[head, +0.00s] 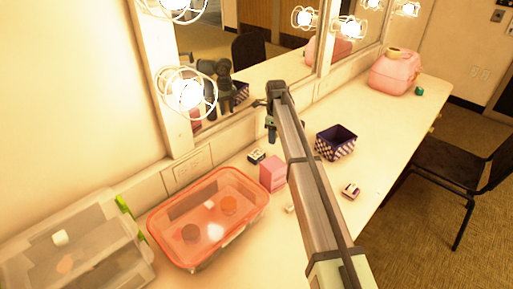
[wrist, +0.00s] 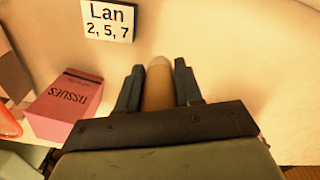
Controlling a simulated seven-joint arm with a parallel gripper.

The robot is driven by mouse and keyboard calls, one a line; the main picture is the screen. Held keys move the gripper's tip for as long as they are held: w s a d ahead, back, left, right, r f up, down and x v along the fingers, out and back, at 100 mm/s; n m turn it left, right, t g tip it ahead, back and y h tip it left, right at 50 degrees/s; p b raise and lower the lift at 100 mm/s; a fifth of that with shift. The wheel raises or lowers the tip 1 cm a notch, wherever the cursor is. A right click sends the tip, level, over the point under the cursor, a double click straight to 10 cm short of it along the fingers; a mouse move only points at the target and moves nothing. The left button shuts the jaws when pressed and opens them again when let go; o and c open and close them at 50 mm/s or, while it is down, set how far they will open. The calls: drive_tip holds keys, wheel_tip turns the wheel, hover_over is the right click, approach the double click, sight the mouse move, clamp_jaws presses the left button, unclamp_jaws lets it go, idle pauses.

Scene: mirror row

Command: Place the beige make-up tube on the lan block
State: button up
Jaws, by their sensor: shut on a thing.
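My gripper (wrist: 158,88) is shut on the beige make-up tube (wrist: 158,90). The tube's rounded pale end points away from the wrist between the two dark fingers. In the wrist view the lan block (wrist: 107,20), a white label with dark edges reading "Lan 2, 5, 7", lies ahead and left of the tube, apart from it. In the head view my gripper (head: 273,128) is over the back of the counter near the mirror. I cannot make out the tube there, and the label on the small block (head: 256,155) beside the pink box is too small to read.
The pink tissue box (wrist: 68,106) is left of my gripper; it also shows in the head view (head: 272,173). A red-rimmed container (head: 165,210), a clear bin (head: 75,250), a checkered basket (head: 336,143) and another small block (head: 351,191) stand on the counter. A pink case (head: 395,72) is farther right.

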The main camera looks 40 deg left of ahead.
hover_over(256, 153)
drive_tip(key=shift+d, duration=0.15)
drive_tip(key=shift+f, duration=1.75)
drive_tip(key=shift+f, duration=0.1)
drive_tip(key=o, duration=1)
wheel_tip(256, 153, up, 12)
drive_tip(key=shift+r, duration=0.1)
